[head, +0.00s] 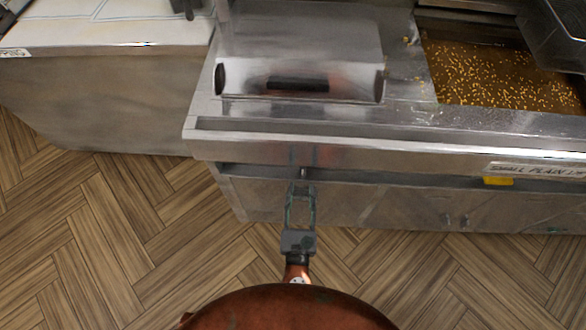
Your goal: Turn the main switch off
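My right gripper (301,192) is at the lower middle of the head view, pointing away from me at the front of the steel frying range (400,157). Its fingertips are just below the range's front lip, close to the front panel. A gap shows between the fingers, but whether they are open or meet at the tips is unclear. A small dark fitting (303,172) shows under the lip just ahead of the fingertips. I cannot tell whether it is the main switch, or its position. My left gripper is out of view.
A pan of brown oil with yellow bits (490,75) is at the upper right of the range. A steel box with a dark handle slot (235,80) stands on its top. A white-topped counter (110,32) is at the left. The wood-pattern floor (90,230) is clear.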

